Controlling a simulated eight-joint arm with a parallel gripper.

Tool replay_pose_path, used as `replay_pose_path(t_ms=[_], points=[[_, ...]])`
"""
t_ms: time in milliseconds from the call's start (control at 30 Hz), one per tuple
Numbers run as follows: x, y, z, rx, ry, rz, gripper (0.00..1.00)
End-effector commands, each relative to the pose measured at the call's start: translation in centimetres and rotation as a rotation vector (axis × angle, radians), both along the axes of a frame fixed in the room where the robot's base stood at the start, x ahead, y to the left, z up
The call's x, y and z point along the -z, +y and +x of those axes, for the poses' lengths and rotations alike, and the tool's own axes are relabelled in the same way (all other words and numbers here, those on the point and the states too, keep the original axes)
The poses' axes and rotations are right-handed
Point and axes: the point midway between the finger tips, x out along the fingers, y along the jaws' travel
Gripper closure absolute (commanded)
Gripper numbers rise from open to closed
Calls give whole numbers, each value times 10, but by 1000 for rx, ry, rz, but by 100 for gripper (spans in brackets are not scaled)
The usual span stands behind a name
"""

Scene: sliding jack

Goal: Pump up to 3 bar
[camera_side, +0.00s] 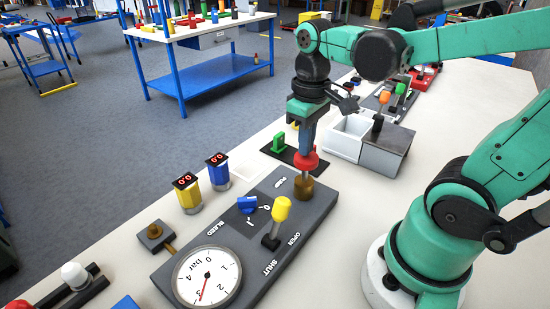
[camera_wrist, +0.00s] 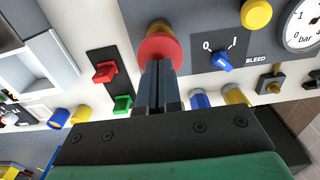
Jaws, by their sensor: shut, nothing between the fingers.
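The grey pump panel (camera_side: 213,240) carries a dial gauge (camera_side: 207,277), whose red needle points at about 3. A pump plunger with a red knob (camera_side: 312,163) and brass base (camera_side: 304,187) stands at the panel's far end. My gripper (camera_side: 305,152) is shut and points down at the top of the red knob, touching or just above it; I cannot tell which. In the wrist view the closed fingertips (camera_wrist: 159,66) overlap the red knob (camera_wrist: 158,48). A blue bleed knob (camera_side: 247,204) and a yellow-topped lever (camera_side: 281,208) sit between plunger and gauge.
Yellow (camera_side: 187,192) and blue (camera_side: 218,171) cylinders with red displays stand left of the panel. A black plate with a green switch (camera_side: 279,142) and a grey box (camera_side: 386,150) lie beyond the plunger. Bare white tabletop lies right of the panel.

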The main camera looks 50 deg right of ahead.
Motion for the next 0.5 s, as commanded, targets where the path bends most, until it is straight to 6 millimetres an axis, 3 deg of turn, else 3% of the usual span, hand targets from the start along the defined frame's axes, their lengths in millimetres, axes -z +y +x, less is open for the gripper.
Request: replay_pose_path(t_ms=[333, 500], points=[[-1, 0, 0, 0, 0, 0, 100], [-14, 0, 0, 0, 0, 0, 100]])
